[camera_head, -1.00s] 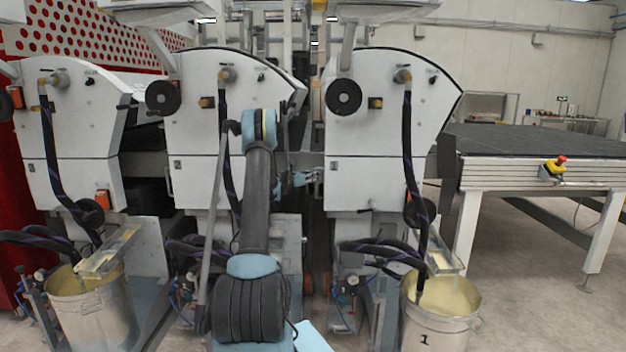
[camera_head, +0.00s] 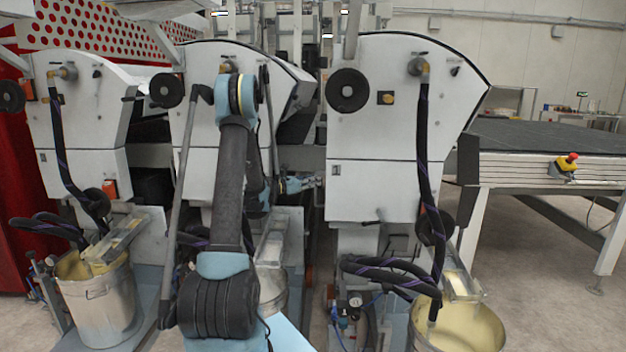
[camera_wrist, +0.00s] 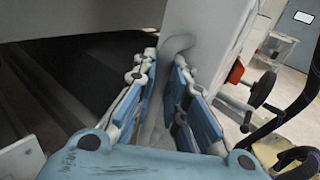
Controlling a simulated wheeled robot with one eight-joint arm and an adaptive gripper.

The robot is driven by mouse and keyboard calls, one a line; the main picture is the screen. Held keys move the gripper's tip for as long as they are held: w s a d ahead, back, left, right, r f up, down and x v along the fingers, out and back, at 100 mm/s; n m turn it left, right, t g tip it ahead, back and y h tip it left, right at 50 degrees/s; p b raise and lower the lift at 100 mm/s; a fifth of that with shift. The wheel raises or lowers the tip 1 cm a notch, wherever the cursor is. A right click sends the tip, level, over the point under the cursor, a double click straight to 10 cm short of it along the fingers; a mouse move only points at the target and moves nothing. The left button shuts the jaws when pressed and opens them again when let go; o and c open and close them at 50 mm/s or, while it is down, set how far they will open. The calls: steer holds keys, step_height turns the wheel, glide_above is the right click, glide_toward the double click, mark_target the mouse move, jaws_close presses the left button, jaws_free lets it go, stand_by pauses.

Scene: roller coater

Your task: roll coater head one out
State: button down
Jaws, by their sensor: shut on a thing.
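The right coater head (camera_head: 400,130) is a tall white housing with a black handwheel and a black hose. Its pail (camera_head: 462,335) below bore a "1" in the earlier head view. My gripper (camera_head: 314,182) is at the left side of this housing, in the gap beside the middle coater head. In the wrist view my gripper (camera_wrist: 163,65) has its blue fingers shut around a grey curved handle (camera_wrist: 178,42). The handle stands against a pale panel (camera_wrist: 205,25). The fingers hide the handle's lower part.
The middle coater head (camera_head: 195,120) and left coater head (camera_head: 75,120) stand to the left, with a left pail (camera_head: 100,305) below. A dark-topped conveyor table (camera_head: 545,138) with a red stop button (camera_head: 572,157) is at right. Open floor (camera_head: 545,270) lies at lower right.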

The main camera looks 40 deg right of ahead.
steer(key=s+a, duration=0.1)
steer(key=s, duration=0.1)
steer(key=s+a, duration=0.1)
steer(key=s, duration=0.1)
steer(key=shift+a, duration=0.4)
steer(key=c, duration=1.6)
jaws_free()
